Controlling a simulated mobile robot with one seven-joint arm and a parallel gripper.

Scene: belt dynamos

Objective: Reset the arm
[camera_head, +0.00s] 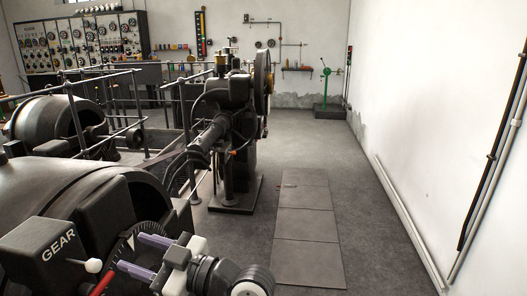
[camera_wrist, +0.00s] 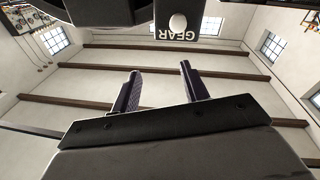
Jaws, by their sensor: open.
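My gripper (camera_head: 149,257) is at the lower left of the head view, with its two pale purple fingers apart and nothing between them. It is beside a black box marked GEAR (camera_head: 58,243), which has a white knob (camera_head: 93,266), and in front of a dark dial with white tick marks (camera_head: 131,243). A red lever (camera_head: 102,284) shows just left of the fingers. In the wrist view, both dark fingers (camera_wrist: 158,90) stand apart against the ceiling. The GEAR box (camera_wrist: 190,27) appears upside down at the top there. I cannot tell whether the fingers touch the dial.
Large dark machines (camera_head: 226,125) and metal railings (camera_head: 112,97) fill the left side. A control panel (camera_head: 82,42) stands at the back left. The floor (camera_head: 310,142) at centre right is clear, with flat plates (camera_head: 303,225) in it. A white wall (camera_head: 430,120) bounds the right.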

